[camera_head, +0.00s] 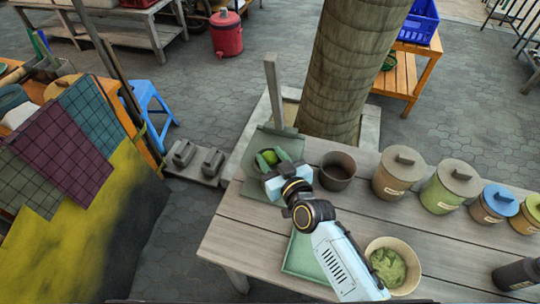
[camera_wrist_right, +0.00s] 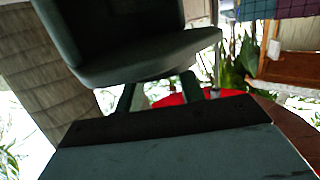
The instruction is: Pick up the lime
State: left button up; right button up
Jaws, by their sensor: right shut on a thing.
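The lime (camera_head: 269,157) is a small bright green fruit at the far left part of the wooden table in the head view. My right gripper (camera_head: 272,159) reaches it from the front and is shut on it, with a finger on each side. A flat grey-green plate (camera_head: 249,159) of a stand with an upright post lies below or just behind them; I cannot tell whether the lime is clear of it. In the right wrist view, the gripper's dark fingers (camera_wrist_right: 156,95) show, but the lime cannot be made out. My left gripper is not in view.
A dark cup (camera_head: 337,172) stands just right of the gripper. Lidded jars (camera_head: 399,176) line the table's back right. A green tray (camera_head: 300,258) and a bowl of green paste (camera_head: 391,267) are near the front. A tree trunk (camera_head: 350,65) rises behind the table.

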aim_at(272, 157)
notch_tip(272, 157, up, 10)
jog(key=p, duration=0.2)
jog(key=shift+p, duration=0.3)
dwell(0.7)
